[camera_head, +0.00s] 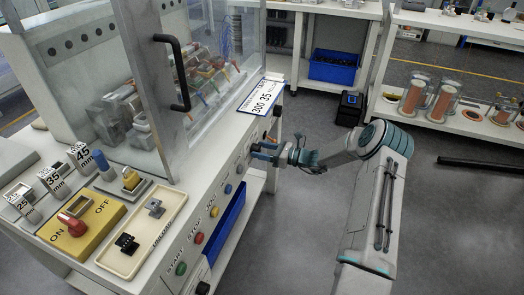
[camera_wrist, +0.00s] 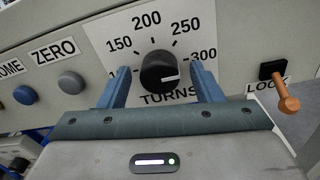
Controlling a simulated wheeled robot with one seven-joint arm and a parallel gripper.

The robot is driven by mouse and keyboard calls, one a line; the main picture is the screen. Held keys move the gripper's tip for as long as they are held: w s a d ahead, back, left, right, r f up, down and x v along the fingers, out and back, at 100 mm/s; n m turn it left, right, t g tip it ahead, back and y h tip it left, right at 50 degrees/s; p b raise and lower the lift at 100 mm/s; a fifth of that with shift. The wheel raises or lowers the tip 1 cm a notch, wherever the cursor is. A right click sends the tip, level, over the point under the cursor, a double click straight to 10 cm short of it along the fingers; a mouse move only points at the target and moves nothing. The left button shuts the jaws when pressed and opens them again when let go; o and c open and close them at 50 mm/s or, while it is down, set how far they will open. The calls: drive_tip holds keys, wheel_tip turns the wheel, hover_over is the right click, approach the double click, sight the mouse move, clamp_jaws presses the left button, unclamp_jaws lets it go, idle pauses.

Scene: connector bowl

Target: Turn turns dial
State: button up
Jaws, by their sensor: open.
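The turns dial is a round black knob (camera_wrist: 159,70) with a white pointer line, on a white scale plate marked 150, 200, 250 and 300 with the word TURNS under it. The pointer line points to the right, towards 300. My gripper (camera_wrist: 158,82) is open in the wrist view, with one blue finger on each side of the knob and a gap showing between each finger and the knob. In the head view my gripper (camera_head: 268,152) is at the front panel of the machine, and the dial cannot be made out there.
The machine (camera_head: 150,180) has a clear guard with a black handle (camera_head: 180,72).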

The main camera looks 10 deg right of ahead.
drive_tip(key=v, duration=1.3)
drive_tip(key=shift+d, duration=0.4)
drive_tip(key=shift+s, duration=0.1)
drive_tip(key=s+a+r+n+g+h+p, duration=0.6)
drive_tip(key=s+a+r+n+g, duration=0.3)
drive_tip(key=s+a+r+n, duration=0.45)
drive_tip(key=s+d+r+n+t+h+p, duration=0.2)
drive_tip(key=s+r+n+h+p, duration=0.5)
drive_tip(key=s+r+n, duration=0.5)
drive_tip(key=shift+s+d+r+t+h, duration=0.25)
drive_tip(key=shift+s+r+t+h, duration=0.65)
drive_tip(key=shift+s+r, duration=2.9)
